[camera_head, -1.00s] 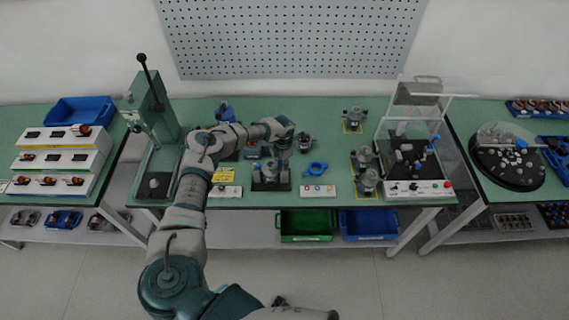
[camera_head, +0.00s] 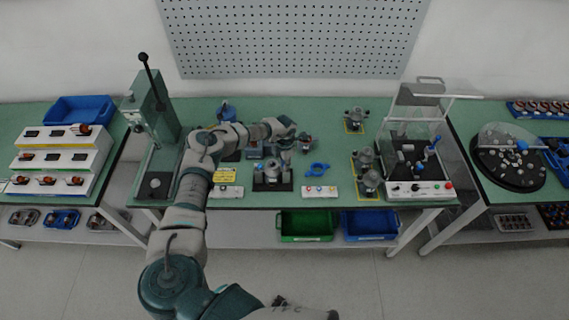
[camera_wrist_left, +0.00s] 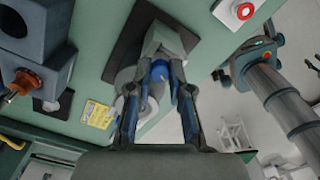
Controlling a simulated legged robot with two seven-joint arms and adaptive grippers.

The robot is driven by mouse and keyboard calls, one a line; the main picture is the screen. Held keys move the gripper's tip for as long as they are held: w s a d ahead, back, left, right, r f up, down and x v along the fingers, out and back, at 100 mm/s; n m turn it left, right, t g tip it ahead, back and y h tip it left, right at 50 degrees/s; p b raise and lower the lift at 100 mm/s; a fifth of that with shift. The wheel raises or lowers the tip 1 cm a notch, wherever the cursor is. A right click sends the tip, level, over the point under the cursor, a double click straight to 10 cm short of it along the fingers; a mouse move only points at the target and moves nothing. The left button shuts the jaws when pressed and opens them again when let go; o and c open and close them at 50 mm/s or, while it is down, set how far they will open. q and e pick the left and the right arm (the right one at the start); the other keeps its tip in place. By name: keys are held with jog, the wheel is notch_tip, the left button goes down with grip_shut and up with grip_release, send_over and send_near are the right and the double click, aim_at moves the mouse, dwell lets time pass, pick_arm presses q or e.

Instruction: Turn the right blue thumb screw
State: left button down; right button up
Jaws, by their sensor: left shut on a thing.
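The blue thumb screw (camera_wrist_left: 160,70) shows in the left wrist view as a blue knob on a grey metal fixture (camera_wrist_left: 168,40). My left gripper (camera_wrist_left: 158,88) has its two fingers on either side of this knob and is shut on it. In the head view my left gripper (camera_head: 290,140) is over the middle of the bench, and the wrist hides the screw. A grey fixture (camera_head: 271,177) on a dark base stands just in front of it. Part of another arm of mine shows at the bottom of the head view, but its fingers are not clear.
A blue ring-shaped part (camera_head: 317,169) and a white button box (camera_head: 319,191) lie right of the fixture. A lever press (camera_head: 154,105) stands at left, a clear guarded station (camera_head: 412,150) at right.

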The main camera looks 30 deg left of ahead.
pick_arm(q)
jog(key=c, duration=1.1)
grip_release()
jog(key=shift+w+f, duration=0.1)
jog(key=shift+o, duration=0.2)
notch_tip(320, 180, up, 12)
